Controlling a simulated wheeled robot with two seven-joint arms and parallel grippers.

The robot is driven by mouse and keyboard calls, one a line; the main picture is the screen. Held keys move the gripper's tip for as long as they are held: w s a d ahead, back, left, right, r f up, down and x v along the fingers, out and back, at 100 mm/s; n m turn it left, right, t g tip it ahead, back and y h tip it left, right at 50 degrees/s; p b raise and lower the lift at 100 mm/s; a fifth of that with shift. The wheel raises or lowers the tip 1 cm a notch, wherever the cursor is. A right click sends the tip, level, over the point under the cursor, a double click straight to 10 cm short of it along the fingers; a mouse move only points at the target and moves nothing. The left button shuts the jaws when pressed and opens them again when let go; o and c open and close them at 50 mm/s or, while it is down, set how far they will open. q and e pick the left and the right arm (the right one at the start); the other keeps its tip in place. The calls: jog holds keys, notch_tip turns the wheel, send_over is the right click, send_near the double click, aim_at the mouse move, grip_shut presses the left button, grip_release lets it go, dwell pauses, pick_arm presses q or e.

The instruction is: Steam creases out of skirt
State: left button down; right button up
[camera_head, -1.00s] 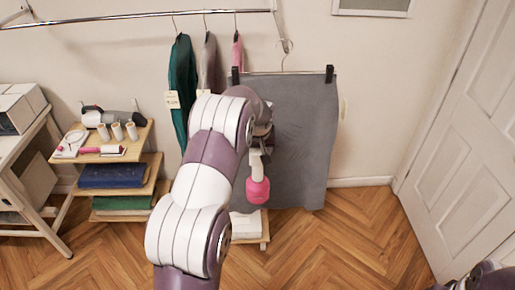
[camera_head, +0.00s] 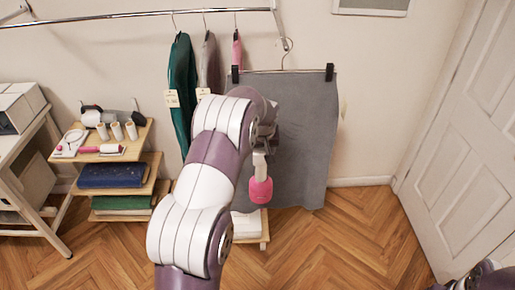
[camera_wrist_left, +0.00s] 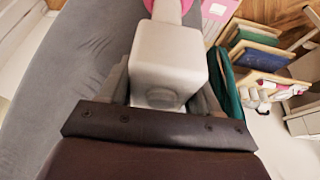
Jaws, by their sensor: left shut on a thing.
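The grey skirt (camera_head: 307,140) hangs by two black clips from a hanger at the right end of the rail. It also fills the left of the left wrist view (camera_wrist_left: 60,75). My left gripper (camera_head: 263,148) is in front of the skirt's left part, partly hidden by my own arm. It is shut on a steamer with a pale grey body (camera_wrist_left: 168,65) and a pink end (camera_head: 260,190), which points down in the head view. The pink end overlaps the skirt's lower left; I cannot tell whether they touch.
Green (camera_head: 182,90), grey and pink garments hang left of the skirt on the metal rail (camera_head: 130,16). A shelf unit (camera_head: 140,143) with spools and folded cloth stands left. A low stand with white items (camera_head: 246,224) is below. A white door (camera_head: 470,130) is at right; floor between is clear.

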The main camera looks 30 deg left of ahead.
pick_arm(q)
jog(key=w+d+f+b, duration=0.2)
jog(key=w+d, duration=0.1)
jog(key=d, duration=0.3)
jog(key=w+d+f+b, duration=0.2)
jog(key=w+d+f, duration=0.1)
jog(key=d, duration=0.3)
jog(key=shift+w+f+b, duration=0.25)
jog(key=shift+w+b, duration=0.1)
jog(key=shift+b, duration=0.05)
dwell(0.4)
jog(key=shift+a, duration=0.15)
dwell(1.4)
jog(key=shift+s+a+f+b, duration=0.85)
jog(key=shift+a+f+b, duration=0.15)
jog(key=shift+a+f, duration=0.3)
jog(key=shift+s+a+f+b, duration=0.85)
jog(key=shift+a+f+b, duration=0.15)
jog(key=shift+a+f, duration=0.3)
jog(key=shift+s+a+f+b, duration=0.85)
jog(key=shift+a+f+b, duration=0.25)
jog(key=shift+a, duration=0.35)
jog(key=shift+d+f, duration=0.1)
